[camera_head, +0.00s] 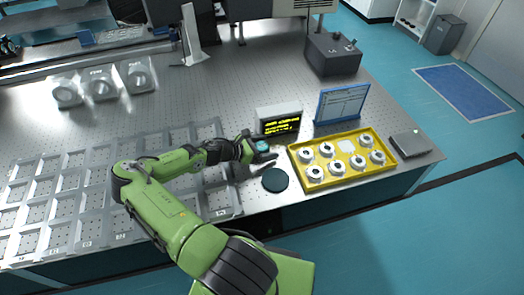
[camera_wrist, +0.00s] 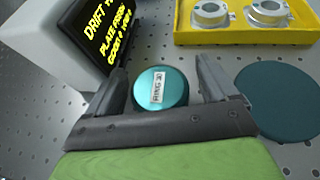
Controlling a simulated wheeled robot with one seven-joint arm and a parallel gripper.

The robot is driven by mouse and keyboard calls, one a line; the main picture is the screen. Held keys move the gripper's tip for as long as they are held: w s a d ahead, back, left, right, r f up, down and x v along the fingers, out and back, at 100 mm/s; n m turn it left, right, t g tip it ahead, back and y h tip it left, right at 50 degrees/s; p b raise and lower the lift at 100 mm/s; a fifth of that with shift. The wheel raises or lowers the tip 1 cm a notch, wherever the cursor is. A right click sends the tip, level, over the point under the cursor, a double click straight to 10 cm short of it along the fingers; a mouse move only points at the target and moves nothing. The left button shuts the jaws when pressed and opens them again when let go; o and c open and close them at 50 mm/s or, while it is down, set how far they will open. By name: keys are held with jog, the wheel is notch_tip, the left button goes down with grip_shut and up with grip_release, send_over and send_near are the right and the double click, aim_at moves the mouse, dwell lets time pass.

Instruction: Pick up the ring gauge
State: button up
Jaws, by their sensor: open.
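The ring gauge (camera_wrist: 162,90) is a teal round piece with a white label reading "RING" and a character I cannot read clearly. In the wrist view it shows between the two dark fingers of my gripper (camera_wrist: 161,78), with gaps at both sides. My gripper is open and is not closed on it. In the head view the gauge (camera_head: 262,146) shows as a small teal patch at my gripper, partly hidden by it. I cannot tell how high the fingers are above the table.
A display with yellow text (camera_head: 279,120) stands close behind my gripper. A dark teal round pad (camera_head: 275,180) lies to the right. A yellow tray (camera_head: 299,178) holds several silver round parts. A blue-framed board (camera_head: 342,103) and a grey box (camera_head: 410,143) stand nearby. Grey slotted racks (camera_head: 95,190) lie left.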

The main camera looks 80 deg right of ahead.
jog(key=shift+s+d, duration=0.1)
jog(key=shift+c, duration=0.4)
jog(key=c, duration=1.1)
notch_tip(320, 180, up, 28)
jog(key=p, duration=0.6)
